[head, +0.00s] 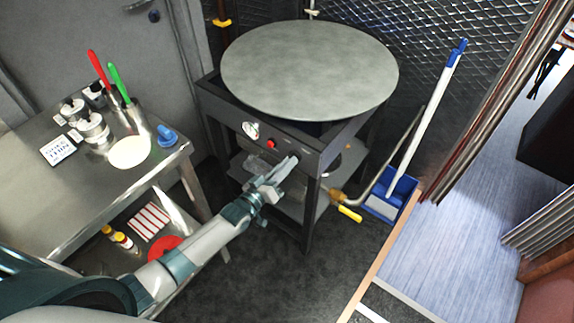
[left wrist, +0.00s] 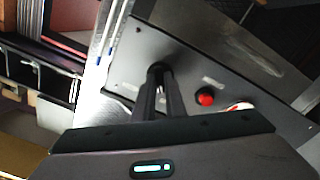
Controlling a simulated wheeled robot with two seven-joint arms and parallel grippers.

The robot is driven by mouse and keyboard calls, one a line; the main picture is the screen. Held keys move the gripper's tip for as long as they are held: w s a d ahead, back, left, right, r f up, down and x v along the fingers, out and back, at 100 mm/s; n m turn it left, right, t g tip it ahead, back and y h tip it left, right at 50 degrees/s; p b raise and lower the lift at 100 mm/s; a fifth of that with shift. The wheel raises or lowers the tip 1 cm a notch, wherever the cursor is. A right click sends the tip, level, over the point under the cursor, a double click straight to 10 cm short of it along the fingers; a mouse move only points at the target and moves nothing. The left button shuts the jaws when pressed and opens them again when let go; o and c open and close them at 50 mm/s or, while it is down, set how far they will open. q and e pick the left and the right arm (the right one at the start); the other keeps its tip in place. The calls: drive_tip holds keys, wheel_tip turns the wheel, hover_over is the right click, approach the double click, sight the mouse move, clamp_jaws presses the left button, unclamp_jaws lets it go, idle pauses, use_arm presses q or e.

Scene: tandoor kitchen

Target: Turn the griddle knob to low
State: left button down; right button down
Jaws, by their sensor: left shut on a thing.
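The griddle (head: 310,70) is a large round grey plate on a dark metal stand. Its front panel (head: 318,160) faces me. My left gripper (head: 291,163) reaches up to the right part of this panel and is shut on the griddle knob. In the left wrist view the two dark fingers (left wrist: 160,88) close around the dark knob (left wrist: 158,68). The fingers hide most of the knob, so I cannot tell its setting. A red button (head: 272,144) sits left of the knob on the panel; it also shows in the left wrist view (left wrist: 206,97). My right gripper is not in view.
A steel table (head: 60,210) with shakers, red- and green-handled tools and a pale disc (head: 130,152) stands at left. A gas pipe with a yellow lever (head: 350,214) and a blue dustpan (head: 402,190) are right of the stand. The floor in front is clear.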

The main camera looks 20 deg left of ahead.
use_arm(q)
drive_tip(key=shift+f, duration=0.1)
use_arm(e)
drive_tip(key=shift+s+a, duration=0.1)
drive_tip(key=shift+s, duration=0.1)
use_arm(q)
drive_tip(key=c, duration=1.8)
unclamp_jaws()
drive_tip(key=shift+s, duration=0.1)
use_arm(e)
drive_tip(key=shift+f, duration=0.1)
